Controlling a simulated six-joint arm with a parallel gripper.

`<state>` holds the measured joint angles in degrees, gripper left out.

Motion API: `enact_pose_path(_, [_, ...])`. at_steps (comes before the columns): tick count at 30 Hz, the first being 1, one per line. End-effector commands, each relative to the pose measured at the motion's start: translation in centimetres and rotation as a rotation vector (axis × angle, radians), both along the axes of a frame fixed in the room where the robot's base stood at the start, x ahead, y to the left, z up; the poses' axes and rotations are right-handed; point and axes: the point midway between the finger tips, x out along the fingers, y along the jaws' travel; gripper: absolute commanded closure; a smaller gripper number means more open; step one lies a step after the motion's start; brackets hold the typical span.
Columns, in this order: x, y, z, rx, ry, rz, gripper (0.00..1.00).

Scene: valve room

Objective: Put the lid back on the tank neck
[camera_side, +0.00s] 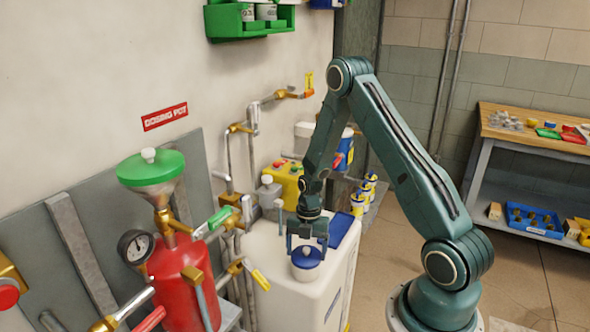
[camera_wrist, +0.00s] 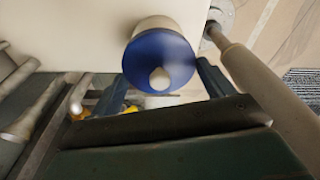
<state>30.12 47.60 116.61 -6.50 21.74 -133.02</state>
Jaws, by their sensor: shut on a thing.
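The lid (camera_side: 309,261) is a blue disc with a pale knob, level in the side view. It also shows in the wrist view (camera_wrist: 150,60), with the knob toward the camera. My gripper (camera_side: 307,246) points down over it, and its fingers are closed on opposite sides of the lid; the gripper also shows in the wrist view (camera_wrist: 160,88). The white tank neck (camera_side: 305,274) is directly under the lid and its mouth is hidden. I cannot tell whether the lid rests on it or hangs just above. The white tank (camera_side: 335,290) stands below.
A blue flat piece (camera_side: 344,230) lies on the tank top behind the gripper. A red dosing pot (camera_side: 180,285) with a green-topped funnel (camera_side: 151,168), pipes and valve handles crowd the left. A yellow box (camera_side: 287,182) stands behind. A workbench (camera_side: 490,125) is at right.

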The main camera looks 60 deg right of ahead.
Motion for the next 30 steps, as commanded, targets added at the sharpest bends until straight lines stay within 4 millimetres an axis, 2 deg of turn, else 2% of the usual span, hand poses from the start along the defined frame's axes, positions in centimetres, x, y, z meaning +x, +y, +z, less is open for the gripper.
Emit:
enact_pose_path(14, [-0.01,0.01,-0.05,0.000,0.000,0.000,0.41])
enact_pose_path(15, [-0.01,0.01,-0.05,0.000,0.000,0.000,0.17])
enact_pose_path(18, [-0.01,0.01,-0.05,0.000,0.000,0.000,0.00])
enact_pose_path(30, [-0.01,0.01,0.01,0.000,0.000,0.000,0.00])
